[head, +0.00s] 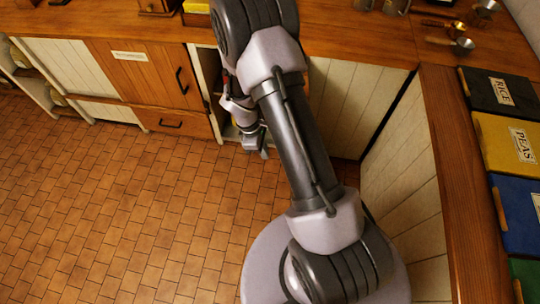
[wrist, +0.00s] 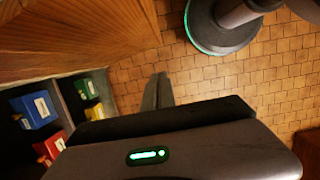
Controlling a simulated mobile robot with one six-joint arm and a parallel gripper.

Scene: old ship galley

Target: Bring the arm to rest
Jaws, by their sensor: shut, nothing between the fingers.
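My arm rises from my base in the head view and bends over the floor by the back counter. My gripper (head: 264,153) hangs small and partly hidden below the counter top, in front of an open part of the cabinet. In the wrist view my gripper (wrist: 158,78) shows its dark fingers together, pointing over the tiled floor. It is shut and empty.
The wooden counter (head: 350,45) runs along the back, with metal scoops (head: 461,43) at its right. Labelled bins, among them a yellow PEAS bin (head: 508,143), line the right side. Blue (wrist: 38,110) and red (wrist: 55,145) boxes sit on a shelf. The tiled floor (head: 130,215) at left is clear.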

